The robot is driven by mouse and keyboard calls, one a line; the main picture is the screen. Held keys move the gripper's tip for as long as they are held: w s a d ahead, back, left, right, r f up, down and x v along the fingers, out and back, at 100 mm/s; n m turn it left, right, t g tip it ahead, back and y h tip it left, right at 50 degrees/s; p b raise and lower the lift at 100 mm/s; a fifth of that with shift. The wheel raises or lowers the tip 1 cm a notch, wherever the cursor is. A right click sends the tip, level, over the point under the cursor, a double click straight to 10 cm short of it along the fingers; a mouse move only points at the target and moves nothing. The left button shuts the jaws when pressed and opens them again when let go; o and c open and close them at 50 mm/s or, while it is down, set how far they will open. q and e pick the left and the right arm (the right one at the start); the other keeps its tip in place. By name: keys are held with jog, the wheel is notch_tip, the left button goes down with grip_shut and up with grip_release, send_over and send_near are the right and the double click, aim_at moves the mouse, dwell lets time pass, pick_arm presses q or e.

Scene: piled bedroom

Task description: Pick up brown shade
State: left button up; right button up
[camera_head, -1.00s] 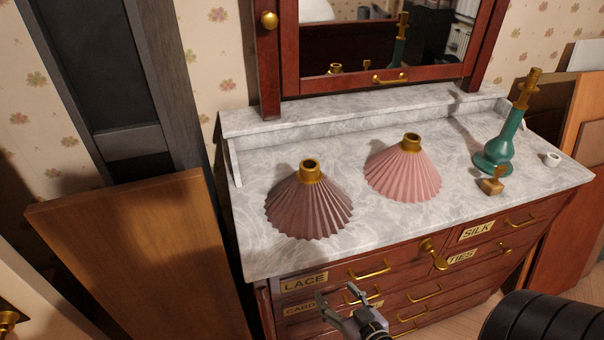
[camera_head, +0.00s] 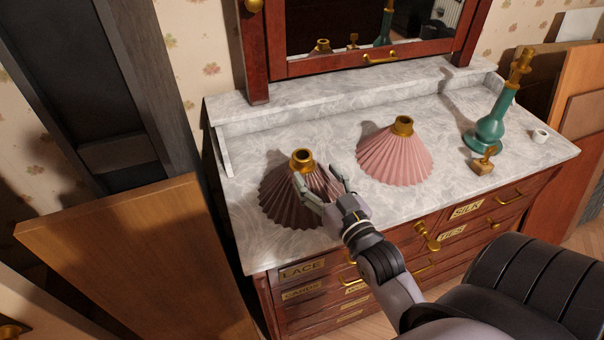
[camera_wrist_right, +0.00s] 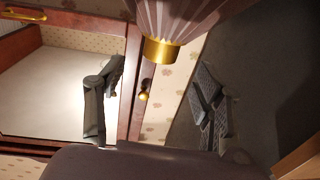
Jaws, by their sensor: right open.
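The brown pleated shade (camera_head: 280,203) stands upright on the marble top of the dresser, its brass collar on top. My right gripper (camera_head: 318,176) is open and empty at the shade's right front, its fingers overlapping part of the shade in the head view. In the wrist view the shade (camera_wrist_right: 185,18) enters from the top edge, collar (camera_wrist_right: 165,50) pointing down in the picture. The collar shows between the spread fingers of the right gripper (camera_wrist_right: 160,85), with gaps on both sides. I cannot tell whether a finger touches the shade. My left gripper is not in view.
A pink pleated shade (camera_head: 394,155) stands to the right on the marble top (camera_head: 345,130). Further right are a green lamp base (camera_head: 490,128), a small brass-and-wood object (camera_head: 484,162) and a white cup (camera_head: 540,136). A mirror (camera_head: 350,25) rises behind. A wooden board (camera_head: 125,250) leans at left.

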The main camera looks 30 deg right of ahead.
aim_at(307, 162)
jog(key=shift+w+d+r, duration=0.1)
jog(key=shift+w+r, duration=0.05)
jog(key=shift+w, duration=1.2)
jog(key=shift+w+d+p, duration=0.1)
jog(key=shift+w+p, duration=0.2)
jog(key=shift+p, duration=0.1)
jog(key=w, duration=0.2)
jog(key=w+p, duration=0.1)
jog(key=shift+w+d+r, duration=0.15)
jog(key=shift+w+d, duration=0.05)
jog(key=shift+w, duration=0.15)
jog(key=shift+w+d, duration=0.1)
jog(key=shift+w, duration=0.4)
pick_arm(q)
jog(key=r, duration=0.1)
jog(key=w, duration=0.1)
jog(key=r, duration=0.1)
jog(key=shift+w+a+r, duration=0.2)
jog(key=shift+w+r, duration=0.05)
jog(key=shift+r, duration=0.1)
pick_arm(e)
jog(key=shift+s, duration=0.1)
jog(key=shift+c, duration=0.6)
jog(key=shift+c, duration=0.6)
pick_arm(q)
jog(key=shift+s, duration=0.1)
pick_arm(e)
grip_shut()
